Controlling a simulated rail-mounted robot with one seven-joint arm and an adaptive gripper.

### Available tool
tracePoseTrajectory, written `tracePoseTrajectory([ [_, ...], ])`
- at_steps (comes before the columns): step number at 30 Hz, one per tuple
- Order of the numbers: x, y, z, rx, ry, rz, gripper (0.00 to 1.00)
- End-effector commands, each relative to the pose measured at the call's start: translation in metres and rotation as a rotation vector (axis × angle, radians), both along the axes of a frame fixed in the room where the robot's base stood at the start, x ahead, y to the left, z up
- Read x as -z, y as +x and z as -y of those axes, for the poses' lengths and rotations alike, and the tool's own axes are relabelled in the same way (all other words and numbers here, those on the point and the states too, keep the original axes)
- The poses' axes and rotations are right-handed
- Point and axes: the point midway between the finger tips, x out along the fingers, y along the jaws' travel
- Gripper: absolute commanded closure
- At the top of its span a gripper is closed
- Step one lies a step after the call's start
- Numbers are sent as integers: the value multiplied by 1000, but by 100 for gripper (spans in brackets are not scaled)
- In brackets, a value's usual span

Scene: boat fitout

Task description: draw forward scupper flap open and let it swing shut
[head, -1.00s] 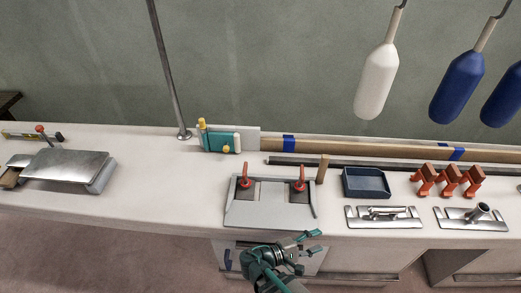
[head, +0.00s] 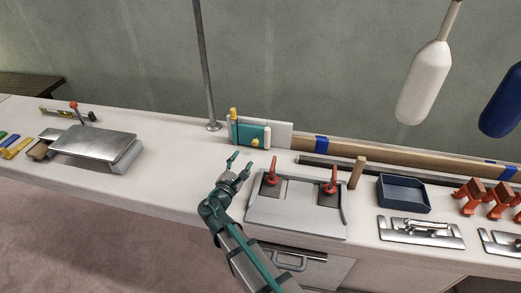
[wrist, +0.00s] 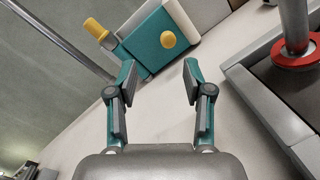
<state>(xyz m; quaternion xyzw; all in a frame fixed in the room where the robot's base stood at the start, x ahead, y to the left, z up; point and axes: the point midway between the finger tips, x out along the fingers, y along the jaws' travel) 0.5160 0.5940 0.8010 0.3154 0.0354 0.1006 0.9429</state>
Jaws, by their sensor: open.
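No part is plainly labelled as the forward scupper flap.
A grey panel with two red levers (head: 272,170) (head: 333,180) is close to the right of my gripper. A metal pole (head: 205,70) stands left of the fitting. A silver plate (head: 95,143) is further left, with clear counter between. A blue tray (head: 403,194) lies right.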

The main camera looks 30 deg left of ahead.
Motion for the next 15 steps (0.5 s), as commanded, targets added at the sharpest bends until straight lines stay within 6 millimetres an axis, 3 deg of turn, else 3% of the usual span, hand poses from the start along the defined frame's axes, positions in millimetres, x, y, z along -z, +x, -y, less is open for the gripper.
tracePoseTrajectory([
  [1, 9, 7, 1, -22, -60, 16, 49],
  [6, 15, 17, -1, -77, -204, 56, 49],
  [15, 15, 36, -8, -92, -248, 69, 49],
])
